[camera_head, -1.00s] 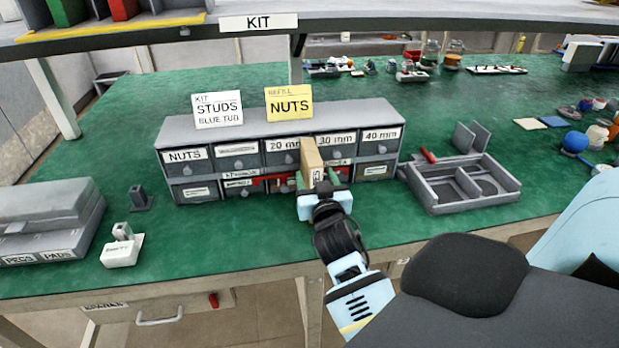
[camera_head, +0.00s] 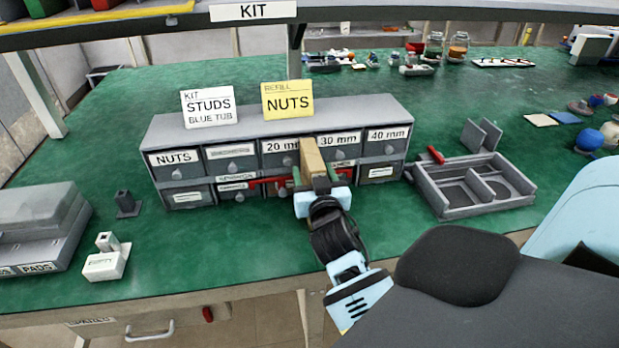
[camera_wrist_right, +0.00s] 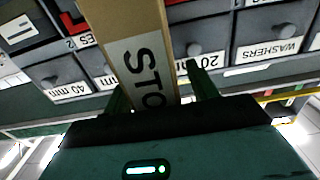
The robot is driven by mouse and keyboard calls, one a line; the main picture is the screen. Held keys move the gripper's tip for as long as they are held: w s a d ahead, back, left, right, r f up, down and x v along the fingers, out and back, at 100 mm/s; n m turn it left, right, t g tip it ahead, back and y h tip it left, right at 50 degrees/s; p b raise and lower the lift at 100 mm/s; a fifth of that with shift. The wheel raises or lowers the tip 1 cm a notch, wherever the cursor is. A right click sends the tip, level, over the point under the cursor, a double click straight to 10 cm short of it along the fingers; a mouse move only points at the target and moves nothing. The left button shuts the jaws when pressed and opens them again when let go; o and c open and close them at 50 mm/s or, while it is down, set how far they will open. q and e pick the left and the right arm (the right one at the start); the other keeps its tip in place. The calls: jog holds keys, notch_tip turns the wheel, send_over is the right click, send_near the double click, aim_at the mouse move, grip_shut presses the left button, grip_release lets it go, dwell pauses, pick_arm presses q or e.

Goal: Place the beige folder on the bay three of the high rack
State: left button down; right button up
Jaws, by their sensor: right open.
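The beige folder (camera_head: 312,160) stands upright, narrow edge towards me, in front of the small-parts drawer unit. In the right wrist view the folder (camera_wrist_right: 135,45) shows a pale label reading "STO", cut off. My right gripper (camera_head: 315,180) is at its lower near end. Its two green fingers lie on either side of the folder, jaws open; in the wrist view a gap shows beside the right finger. A raised shelf with a yellow-edged holder (camera_head: 110,18) is cut off at the top left; it may be the high rack. Its bay numbers are not visible. My left gripper is out of view.
The grey drawer unit (camera_head: 225,135) carries STUDS (camera_head: 209,108) and NUTS (camera_head: 287,99) signs. A grey divided tray (camera_head: 470,190) is to the right, a grey case (camera_head: 40,225) and white block (camera_head: 106,262) to the left.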

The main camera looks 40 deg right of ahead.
jog(key=shift+w+d, duration=0.15)
jog(key=shift+w, duration=0.15)
jog(key=shift+s, duration=0.15)
jog(key=shift+r, duration=0.1)
jog(key=shift+c, duration=1.3)
grip_shut()
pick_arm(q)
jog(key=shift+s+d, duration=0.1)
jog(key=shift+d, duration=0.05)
